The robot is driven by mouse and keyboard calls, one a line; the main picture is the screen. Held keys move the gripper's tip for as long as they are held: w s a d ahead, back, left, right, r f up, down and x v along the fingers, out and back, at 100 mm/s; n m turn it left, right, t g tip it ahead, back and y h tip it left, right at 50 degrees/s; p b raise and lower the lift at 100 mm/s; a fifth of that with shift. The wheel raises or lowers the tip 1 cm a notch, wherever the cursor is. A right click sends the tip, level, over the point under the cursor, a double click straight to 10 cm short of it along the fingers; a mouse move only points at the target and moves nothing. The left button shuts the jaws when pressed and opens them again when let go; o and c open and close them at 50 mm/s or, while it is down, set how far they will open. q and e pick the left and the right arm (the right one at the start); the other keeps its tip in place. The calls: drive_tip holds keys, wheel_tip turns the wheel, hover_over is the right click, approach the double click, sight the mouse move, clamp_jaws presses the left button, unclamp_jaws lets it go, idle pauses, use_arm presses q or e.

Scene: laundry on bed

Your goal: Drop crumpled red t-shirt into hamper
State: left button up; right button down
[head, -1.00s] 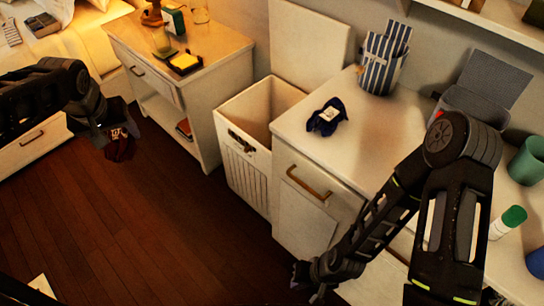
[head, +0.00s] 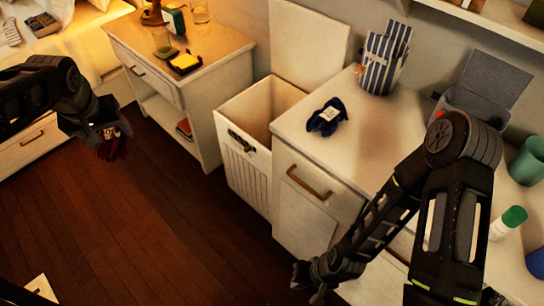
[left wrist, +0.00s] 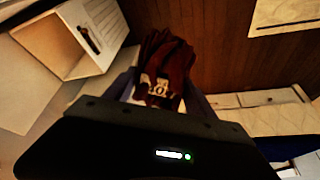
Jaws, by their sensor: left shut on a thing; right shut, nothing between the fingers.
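The crumpled dark red t-shirt (head: 113,145) hangs from my left gripper (head: 108,130), above the wooden floor at the left of the head view. In the left wrist view the red shirt (left wrist: 165,68) with a pale print sits between the fingers, and my left gripper (left wrist: 168,98) is shut on it. The white hamper (head: 242,172) stands open to the right of my left gripper, its lid raised against the wall. The hamper also shows at the upper left of the left wrist view (left wrist: 62,45). My right gripper (head: 318,290) is low at the bottom centre, shut and empty.
A white cabinet (head: 310,215) adjoins the hamper on the right, with a dark blue cloth item (head: 326,118) on top. The wooden floor (head: 120,235) in front is clear.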

use_arm(q)
drive_tip(key=w+d+f+m, duration=0.1)
drive_tip(key=d+f+m, duration=0.1)
drive_tip(key=d+f, duration=0.3)
drive_tip(key=w+d+f+m+h, duration=0.1)
drive_tip(key=d+f, duration=0.4)
drive_tip(key=d, duration=0.7)
drive_tip(key=shift+w+m, duration=0.4)
drive_tip(key=shift+w, duration=0.35)
